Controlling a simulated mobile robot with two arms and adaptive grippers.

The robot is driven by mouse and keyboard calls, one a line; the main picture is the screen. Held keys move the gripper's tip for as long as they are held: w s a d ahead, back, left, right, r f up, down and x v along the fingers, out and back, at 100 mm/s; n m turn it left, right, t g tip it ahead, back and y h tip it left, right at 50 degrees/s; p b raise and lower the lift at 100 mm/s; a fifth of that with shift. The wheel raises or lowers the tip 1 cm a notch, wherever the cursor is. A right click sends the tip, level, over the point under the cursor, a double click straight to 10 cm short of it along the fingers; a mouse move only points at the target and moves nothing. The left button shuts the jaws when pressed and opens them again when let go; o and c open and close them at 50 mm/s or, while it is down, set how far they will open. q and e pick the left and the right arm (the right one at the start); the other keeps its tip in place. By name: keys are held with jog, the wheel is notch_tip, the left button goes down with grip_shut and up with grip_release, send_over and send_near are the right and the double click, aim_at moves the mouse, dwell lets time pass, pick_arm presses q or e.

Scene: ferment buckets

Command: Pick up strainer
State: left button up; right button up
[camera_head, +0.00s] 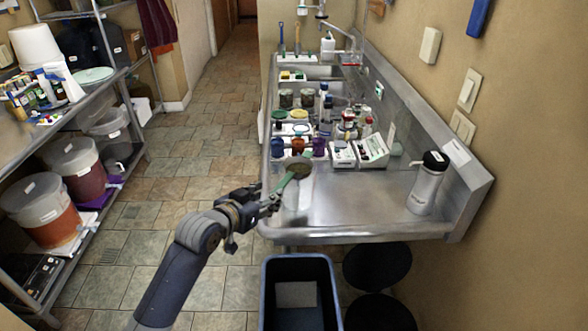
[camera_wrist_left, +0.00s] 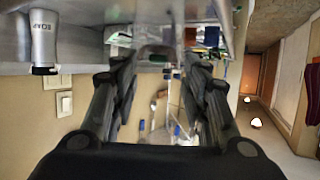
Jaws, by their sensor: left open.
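The strainer (camera_head: 298,168) has a round dark head and a green handle. It is at the near left edge of the steel sink counter (camera_head: 345,205), with its head over the counter and its handle pointing toward my gripper. My left gripper (camera_head: 273,197) is open at the handle's near end; I cannot tell whether it touches the handle. In the left wrist view the two dark fingers (camera_wrist_left: 160,85) are spread apart below the counter's edge, and I cannot make out the strainer between them. My right gripper is not in view.
A white bottle with a black cap (camera_head: 427,185) stands at the counter's right. Jars, cups and small instruments (camera_head: 372,150) crowd the counter behind the strainer. A dark bin (camera_head: 300,262) stands on the floor below. Shelves with buckets (camera_head: 75,165) line the left; the tiled floor between is clear.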

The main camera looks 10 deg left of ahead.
aim_at(281, 184)
pick_arm(q)
jog(key=x, duration=0.3)
jog(key=shift+d, duration=0.15)
jog(key=shift+w+f, duration=0.1)
jog(key=shift+w, duration=0.15)
jog(key=shift+w+d+p, duration=0.15)
jog(key=shift+w+p, duration=0.25)
jog(key=shift+p, duration=0.15)
jog(key=shift+w+d+f, duration=0.1)
jog(key=shift+w+f, duration=0.05)
jog(key=shift+w, duration=0.2)
jog(key=shift+p+x, duration=0.55)
jog(key=shift+x, duration=0.5)
jog(key=shift+w+d+f, duration=0.2)
jog(key=shift+w+f, duration=0.1)
jog(key=shift+w, duration=0.35)
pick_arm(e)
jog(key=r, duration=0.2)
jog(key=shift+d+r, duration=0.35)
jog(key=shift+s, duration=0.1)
pick_arm(q)
grip_shut()
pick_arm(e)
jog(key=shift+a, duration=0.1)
